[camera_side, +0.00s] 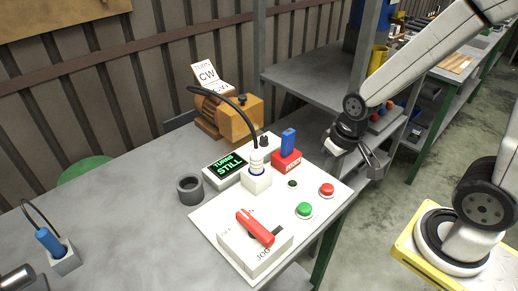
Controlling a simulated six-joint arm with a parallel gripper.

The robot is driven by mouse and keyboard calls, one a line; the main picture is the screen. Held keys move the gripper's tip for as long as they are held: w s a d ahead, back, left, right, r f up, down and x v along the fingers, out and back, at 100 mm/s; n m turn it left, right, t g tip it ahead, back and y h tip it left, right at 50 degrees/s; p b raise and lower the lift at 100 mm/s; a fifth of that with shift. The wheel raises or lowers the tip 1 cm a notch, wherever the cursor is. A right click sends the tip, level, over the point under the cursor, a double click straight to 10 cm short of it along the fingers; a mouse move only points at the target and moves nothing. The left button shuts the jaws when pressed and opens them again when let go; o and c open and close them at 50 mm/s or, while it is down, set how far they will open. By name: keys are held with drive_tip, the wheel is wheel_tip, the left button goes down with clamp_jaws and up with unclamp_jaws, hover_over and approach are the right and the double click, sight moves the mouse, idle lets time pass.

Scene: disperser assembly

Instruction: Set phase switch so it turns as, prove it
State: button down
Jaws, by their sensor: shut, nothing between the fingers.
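A white panel (215,220) lies on the bench. On it a red lever (255,228) sits on a white box marked JOG, with a fainter label at its other end. A display (228,168) reads "TURNS STILL". Behind it an orange motor (228,112) bears a card (208,75) reading CW. A blue piece (288,142) stands upright in a red block (286,160). A black knob (264,139) tops a white box. I cannot tell which part is the phase switch. My gripper (374,170) is shut and empty, right of the panel.
A green button (304,210), a red button (327,190) and a small dark lamp (292,184) sit on the panel's right part. A grey ring (190,190) stands left of the panel. A blue plug (48,240) stands in a grey socket farther left. A shelf post rises behind.

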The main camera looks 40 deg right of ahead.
drive_tip(key=shift+w+a+r+n, duration=0.15)
drive_tip(key=shift+a+r+n, duration=0.15)
drive_tip(key=shift+n, duration=0.5)
idle(0.4)
